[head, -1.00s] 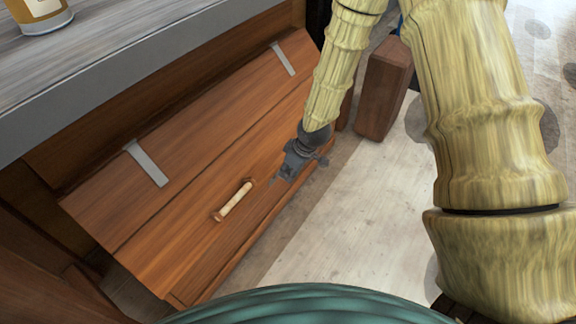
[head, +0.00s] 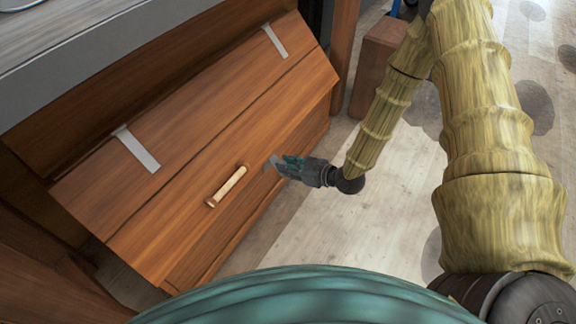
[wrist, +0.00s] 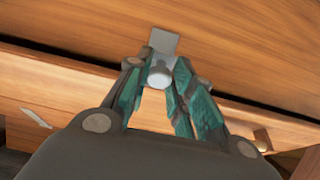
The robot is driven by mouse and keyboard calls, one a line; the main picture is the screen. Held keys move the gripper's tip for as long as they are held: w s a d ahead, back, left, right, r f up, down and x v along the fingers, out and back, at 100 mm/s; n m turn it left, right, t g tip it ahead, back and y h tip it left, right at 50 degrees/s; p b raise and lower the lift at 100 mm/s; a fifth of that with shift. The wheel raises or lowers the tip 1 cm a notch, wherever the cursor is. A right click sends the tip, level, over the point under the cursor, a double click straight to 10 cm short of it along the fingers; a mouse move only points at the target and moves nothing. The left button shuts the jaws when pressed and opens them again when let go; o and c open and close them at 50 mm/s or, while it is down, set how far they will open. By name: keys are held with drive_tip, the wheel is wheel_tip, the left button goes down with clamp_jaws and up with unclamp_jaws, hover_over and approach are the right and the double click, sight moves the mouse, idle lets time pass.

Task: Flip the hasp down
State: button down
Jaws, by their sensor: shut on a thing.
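The hasp (head: 270,164) is a small grey metal plate on the front part of the brown wooden chest, right of its handle. In the wrist view the hasp (wrist: 164,41) stands out beyond my fingertips, with a pale round end below it between the fingers. My gripper (head: 281,164) reaches in from the right, its teal fingers closed on the hasp. In the wrist view both fingers of my gripper (wrist: 160,70) converge on it. The fingers partly hide the hasp, so its exact angle is hard to tell.
The wooden chest (head: 190,165) carries a pale bar handle (head: 227,186) and two grey metal straps (head: 137,149) (head: 275,41). A grey-topped bench (head: 80,50) is behind it at upper left. A wooden block (head: 378,65) stands at upper right.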

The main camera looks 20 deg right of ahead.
drive_tip(key=shift+w+a+f+t+y+b, duration=0.35)
drive_tip(key=shift+f+t+y+b, duration=0.45)
drive_tip(key=shift+t+b, duration=0.35)
drive_tip(key=shift+w+a+f+t+y+b, duration=0.25)
drive_tip(key=shift+f+t+y+b, duration=0.4)
drive_tip(key=shift+t+y+b, duration=0.5)
drive_tip(key=shift+w+a+f+t+y+b, duration=0.35)
drive_tip(key=shift+f+t+y+b, duration=0.35)
drive_tip(key=shift+t+b, duration=0.45)
drive_tip(key=shift+d, duration=0.1)
drive_tip(key=c, duration=1.3)
unclamp_jaws()
drive_tip(key=shift+w, duration=0.1)
drive_tip(key=v, duration=1.2)
drive_tip(key=shift+r, duration=0.1)
